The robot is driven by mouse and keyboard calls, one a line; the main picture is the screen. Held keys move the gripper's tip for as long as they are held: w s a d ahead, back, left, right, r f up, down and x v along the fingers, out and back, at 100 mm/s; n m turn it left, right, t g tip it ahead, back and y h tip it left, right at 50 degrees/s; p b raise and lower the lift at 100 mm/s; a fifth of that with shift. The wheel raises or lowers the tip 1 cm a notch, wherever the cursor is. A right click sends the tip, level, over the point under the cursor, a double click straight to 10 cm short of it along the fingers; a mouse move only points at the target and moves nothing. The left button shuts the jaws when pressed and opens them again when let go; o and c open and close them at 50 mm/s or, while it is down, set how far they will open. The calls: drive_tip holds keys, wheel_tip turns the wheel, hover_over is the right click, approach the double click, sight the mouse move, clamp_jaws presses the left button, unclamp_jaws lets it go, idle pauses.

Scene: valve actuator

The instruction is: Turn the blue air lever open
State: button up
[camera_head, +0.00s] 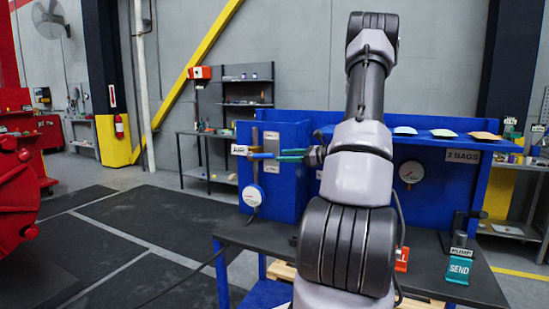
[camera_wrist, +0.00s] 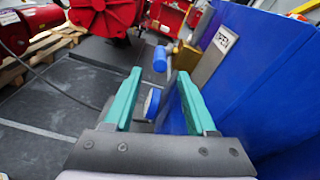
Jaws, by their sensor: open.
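The blue air lever (camera_head: 261,156) sticks out to the left from the front of a blue cabinet (camera_head: 285,190), roughly level. In the wrist view the lever's blue end (camera_wrist: 160,58) shows beyond my fingertips, in line with the gap, and joins a brass valve body (camera_wrist: 187,55). My gripper (camera_wrist: 158,73) has two teal fingers, spread apart with nothing held. In the head view my gripper (camera_head: 280,155) is right by the lever from the right; contact cannot be told.
The cabinet face runs close along the right finger. A dark bench top (camera_head: 265,233) lies below. Open floor (camera_head: 130,225) is at left.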

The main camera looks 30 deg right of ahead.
drive_tip(key=shift+v, duration=0.85)
drive_tip(key=c, duration=0.4)
drive_tip(key=shift+s+f, duration=0.15)
drive_tip(key=shift+f, duration=0.25)
drive_tip(key=c, duration=0.5)
drive_tip(key=s+f+m+t, duration=0.2)
drive_tip(key=s+f+m, duration=0.1)
drive_tip(key=f+m, duration=0.3)
drive_tip(key=shift+s+f+t+y, duration=0.3)
drive_tip(key=shift+f, duration=0.65)
approach(259, 156)
drive_tip(key=shift+m, duration=0.4)
drive_tip(key=shift+w+a+f, duration=0.3)
drive_tip(key=shift+w+a, duration=0.1)
drive_tip(key=shift+w, duration=0.3)
drive_tip(key=shift+w+a+f, duration=0.3)
drive_tip(key=shift+w+a, duration=0.1)
drive_tip(key=shift+w, duration=0.3)
drive_tip(key=shift+w+a+f, duration=0.3)
drive_tip(key=shift+w+a, duration=0.15)
drive_tip(key=shift+w, duration=0.25)
